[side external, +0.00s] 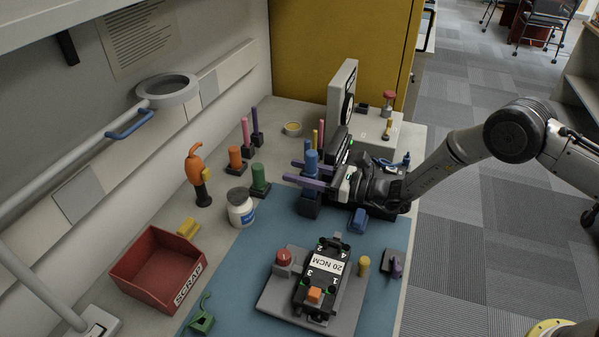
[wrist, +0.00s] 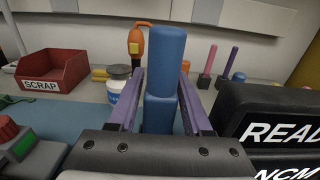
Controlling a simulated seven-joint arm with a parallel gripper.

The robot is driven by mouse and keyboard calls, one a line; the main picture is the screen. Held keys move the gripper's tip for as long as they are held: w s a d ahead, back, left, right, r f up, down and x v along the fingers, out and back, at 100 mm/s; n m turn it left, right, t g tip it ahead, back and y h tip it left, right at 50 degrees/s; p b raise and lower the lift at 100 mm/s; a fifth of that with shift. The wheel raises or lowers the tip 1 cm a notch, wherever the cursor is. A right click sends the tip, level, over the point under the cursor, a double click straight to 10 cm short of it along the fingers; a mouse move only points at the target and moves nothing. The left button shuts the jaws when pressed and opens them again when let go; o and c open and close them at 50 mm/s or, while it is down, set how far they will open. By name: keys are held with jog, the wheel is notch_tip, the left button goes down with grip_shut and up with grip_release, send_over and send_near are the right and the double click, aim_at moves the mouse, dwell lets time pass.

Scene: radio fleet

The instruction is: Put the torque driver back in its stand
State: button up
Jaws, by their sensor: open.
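A blue cylindrical driver handle (side external: 311,160) stands upright above a dark blue stand block (side external: 309,205). It appears seated there, but its lower end is hidden. I take it for the torque driver; no label shows on it. My gripper (side external: 289,170) is open, with its purple fingers on either side of the blue handle. In the wrist view the blue handle (wrist: 165,55) rises between the two fingers, close to both; I cannot tell whether they touch it. An orange handle (side external: 235,158) and a green handle (side external: 259,178) stand in matching stands nearby.
A black readout box (wrist: 275,125) is close on the right in the wrist view. A red scrap bin (side external: 160,270), a white bottle (side external: 241,208) and an orange tool (side external: 195,165) stand nearby. A black unit (side external: 320,285) lies in a grey fixture on the blue mat (side external: 250,265).

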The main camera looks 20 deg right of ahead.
jog(key=v, duration=1.2)
jog(key=s+a+r+n+g+y, duration=0.3)
jog(key=s+a+r+n+g, duration=0.3)
jog(key=r+n, duration=0.25)
jog(key=s+d+r+n+g+h, duration=0.1)
jog(key=s+r+n+g, duration=0.1)
jog(key=s+n+g, duration=0.3)
jog(key=s+d+r+n+h, duration=0.1)
jog(key=s+r+n+h, duration=0.15)
jog(key=s, duration=0.45)
jog(key=s+d+r+n+t+h, duration=0.1)
jog(key=s+d+n+h, duration=0.4)
jog(key=d, duration=0.5)
jog(key=s+d+r+n+t+h, duration=0.1)
jog(key=s+d+n+t+h, duration=0.1)
jog(key=s+d+n+h, duration=0.4)
jog(key=shift+s+d+t+h, duration=0.4)
jog(key=shift+s+d+h, duration=0.25)
jog(key=shift+s+d, duration=1)
jog(key=shift+w+d, duration=0.35)
jog(key=shift+w, duration=0.05)
